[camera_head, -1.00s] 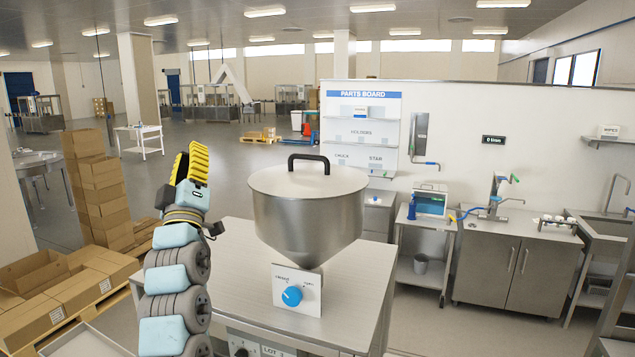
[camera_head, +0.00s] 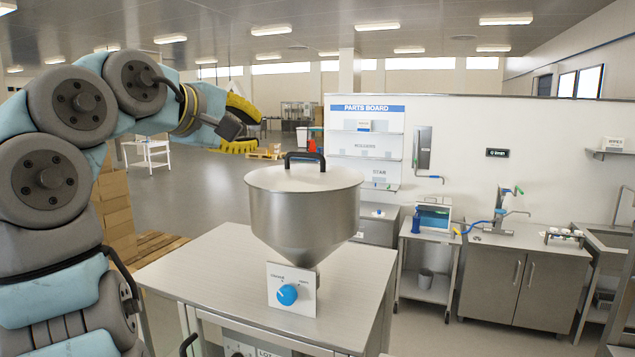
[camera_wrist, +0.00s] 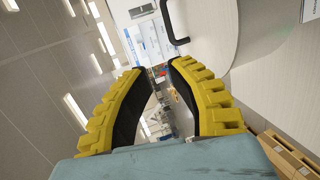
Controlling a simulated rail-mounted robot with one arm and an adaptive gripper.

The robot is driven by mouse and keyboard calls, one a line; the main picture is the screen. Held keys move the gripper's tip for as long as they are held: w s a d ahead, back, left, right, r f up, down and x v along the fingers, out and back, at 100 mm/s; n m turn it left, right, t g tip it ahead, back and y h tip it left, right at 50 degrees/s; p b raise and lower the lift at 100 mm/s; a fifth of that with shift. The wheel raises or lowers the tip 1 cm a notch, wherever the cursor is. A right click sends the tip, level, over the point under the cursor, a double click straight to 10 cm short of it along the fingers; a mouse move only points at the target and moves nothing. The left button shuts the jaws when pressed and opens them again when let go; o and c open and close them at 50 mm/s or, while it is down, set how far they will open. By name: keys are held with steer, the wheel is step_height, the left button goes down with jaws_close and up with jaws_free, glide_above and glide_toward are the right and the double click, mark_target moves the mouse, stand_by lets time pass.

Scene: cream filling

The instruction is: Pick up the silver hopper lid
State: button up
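The silver hopper (camera_head: 303,222) stands on the steel cabinet, with its round lid (camera_head: 277,179) lying on top. The lid has a black arched handle (camera_head: 304,157) at its middle. In the wrist view the pale lid (camera_wrist: 205,32) and its black handle (camera_wrist: 172,24) show at the top, right of centre. My gripper (camera_head: 252,124), with yellow fingers, is up and to the left of the lid handle, apart from it. In the wrist view my gripper (camera_wrist: 154,64) has its fingers spread with nothing between them.
The steel cabinet top (camera_head: 190,268) is bare to the left of the hopper. The parts board (camera_head: 365,140) hangs behind. Stacked cardboard boxes (camera_head: 115,210) stand at the left.

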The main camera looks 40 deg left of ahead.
steer(key=s+d, duration=0.1)
steer(key=d, duration=0.1)
steer(key=p, duration=0.5)
glide_toward(303, 155)
steer(key=shift+g+h, duration=0.3)
steer(key=shift+g, duration=0.1)
steer(key=x, duration=0.5)
steer(key=shift+w+r, duration=0.25)
steer(key=shift+r, duration=0.1)
steer(key=shift+w+a+f+p, duration=0.1)
steer(key=shift+w+a+p, duration=0.05)
steer(key=shift+w+p, duration=0.45)
steer(key=p+x, duration=0.2)
steer(key=x, duration=0.2)
steer(key=shift+s+a, duration=0.1)
steer(key=shift+f, duration=0.15)
jaws_close()
